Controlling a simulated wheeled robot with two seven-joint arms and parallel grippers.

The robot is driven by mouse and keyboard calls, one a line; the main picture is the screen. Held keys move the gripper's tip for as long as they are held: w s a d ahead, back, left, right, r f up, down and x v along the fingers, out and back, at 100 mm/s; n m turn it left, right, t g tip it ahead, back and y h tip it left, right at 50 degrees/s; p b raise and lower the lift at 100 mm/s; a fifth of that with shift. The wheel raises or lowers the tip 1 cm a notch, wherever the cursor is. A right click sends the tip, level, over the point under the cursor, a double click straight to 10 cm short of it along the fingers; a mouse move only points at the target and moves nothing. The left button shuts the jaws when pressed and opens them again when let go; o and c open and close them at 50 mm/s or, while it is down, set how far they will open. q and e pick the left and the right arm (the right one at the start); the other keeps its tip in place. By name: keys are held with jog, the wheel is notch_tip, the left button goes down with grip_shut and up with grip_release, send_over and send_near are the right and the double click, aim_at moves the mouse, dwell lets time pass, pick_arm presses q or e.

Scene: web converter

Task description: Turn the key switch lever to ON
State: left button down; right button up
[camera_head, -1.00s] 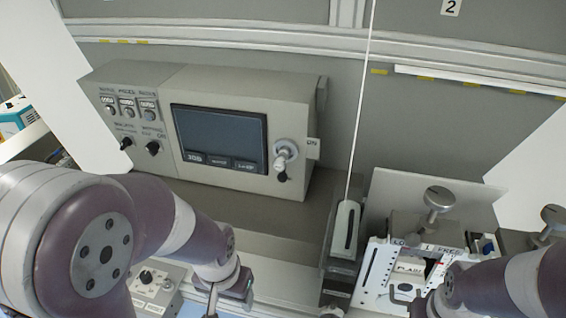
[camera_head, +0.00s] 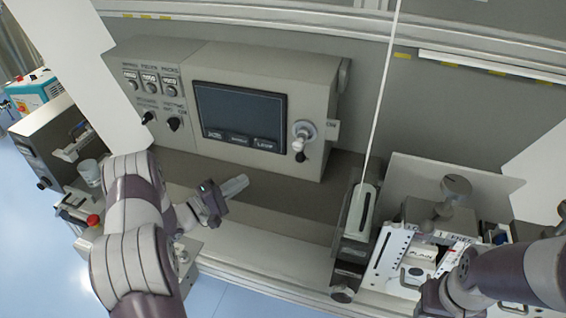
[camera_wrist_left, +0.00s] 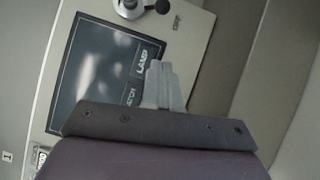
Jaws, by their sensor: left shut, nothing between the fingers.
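In the left wrist view the switch (camera_wrist_left: 130,8) is at the top edge, partly cut off. My left gripper (camera_head: 238,184) is shut and empty, below and left of the lever, in front of the box and apart from it.
The screen (camera_head: 240,116) and two black knobs (camera_head: 174,123) are on the box (camera_head: 315,80). A thin white rod rises from a dark block (camera_head: 352,250) right of the box. A white plate fixture (camera_head: 395,265) stands near my right arm.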

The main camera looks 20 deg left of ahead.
pick_arm(q)
jog(key=shift+w, duration=0.1)
jog(key=s+d+p+x, duration=0.1)
jog(key=p+x, duration=0.2)
jog(key=x, duration=0.3)
jog(key=d+p+x, duration=0.1)
jog(key=p+x, duration=0.2)
jog(key=x, duration=0.3)
jog(key=shift+d+r, duration=0.3)
jog(key=shift+d, duration=0.2)
jog(key=shift+s, duration=0.1)
